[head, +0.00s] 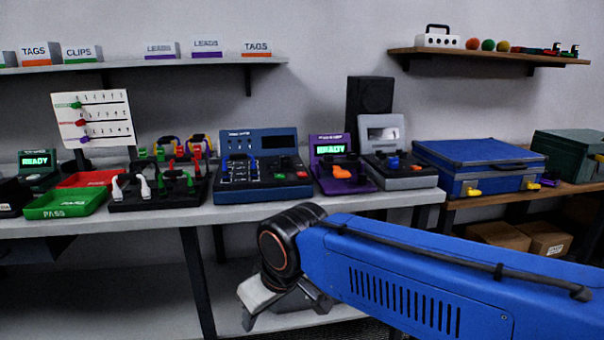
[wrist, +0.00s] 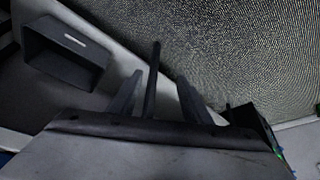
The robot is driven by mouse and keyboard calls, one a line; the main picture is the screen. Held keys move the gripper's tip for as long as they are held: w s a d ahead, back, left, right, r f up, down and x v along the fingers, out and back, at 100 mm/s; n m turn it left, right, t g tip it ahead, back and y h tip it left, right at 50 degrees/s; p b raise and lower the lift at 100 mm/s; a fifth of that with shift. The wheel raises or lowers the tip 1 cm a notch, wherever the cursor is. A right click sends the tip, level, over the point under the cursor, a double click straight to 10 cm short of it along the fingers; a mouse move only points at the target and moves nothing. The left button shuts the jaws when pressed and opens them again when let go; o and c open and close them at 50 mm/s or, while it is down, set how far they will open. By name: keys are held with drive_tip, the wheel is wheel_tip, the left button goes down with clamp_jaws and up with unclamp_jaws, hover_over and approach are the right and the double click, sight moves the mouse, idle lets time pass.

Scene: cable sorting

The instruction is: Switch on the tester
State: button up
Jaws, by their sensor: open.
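The tester appears to be the blue console (head: 262,190) on the bench, its label too small to read surely. Its upright panel has a dark, blank screen (head: 279,142). My gripper (head: 286,314) hangs low in front of the bench, below the worktop and well apart from the tester. In the wrist view my gripper (wrist: 158,95) has its two fingers spread with nothing held between them. The tester cannot be made out there.
A purple unit (head: 339,181) and a green unit (head: 38,160) show READY. A grey unit (head: 408,182) stands right of the purple one. Green (head: 62,207) and red trays, a cable rack and a blue case (head: 480,156) flank them. The bench's front edge (head: 230,211) lies above my gripper.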

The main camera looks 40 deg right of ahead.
drive_tip(key=shift+w+r, duration=0.15)
drive_tip(key=shift+r, duration=0.1)
drive_tip(key=c, duration=0.5)
drive_tip(key=w+d+r+n, duration=0.1)
drive_tip(key=w+r, duration=0.1)
drive_tip(key=r, duration=0.1)
drive_tip(key=w+d+r+g, duration=0.1)
drive_tip(key=w+d+r, duration=0.1)
drive_tip(key=r, duration=0.2)
drive_tip(key=w+d+r+n, duration=0.1)
drive_tip(key=w+r, duration=0.1)
drive_tip(key=r, duration=0.1)
drive_tip(key=shift+w+d+r+n+g+h, duration=0.25)
drive_tip(key=shift+w+r+n+g+h, duration=0.05)
drive_tip(key=shift+w+r, duration=0.1)
clamp_jaws()
drive_tip(key=w+d+r+n+g, duration=0.1)
drive_tip(key=w+d+r+n, duration=0.2)
drive_tip(key=d+r, duration=0.4)
drive_tip(key=w+d+r+n+g+y, duration=0.1)
drive_tip(key=w+d+r+n+g, duration=0.1)
drive_tip(key=w+d+r, duration=0.4)
drive_tip(key=w+d+r+n+g, duration=0.1)
drive_tip(key=w+d+r+n, duration=0.2)
drive_tip(key=d+r, duration=0.6)
drive_tip(key=shift+w+d+n, duration=0.3)
drive_tip(key=shift+w+d, duration=0.5)
drive_tip(key=shift+d, duration=1.5)
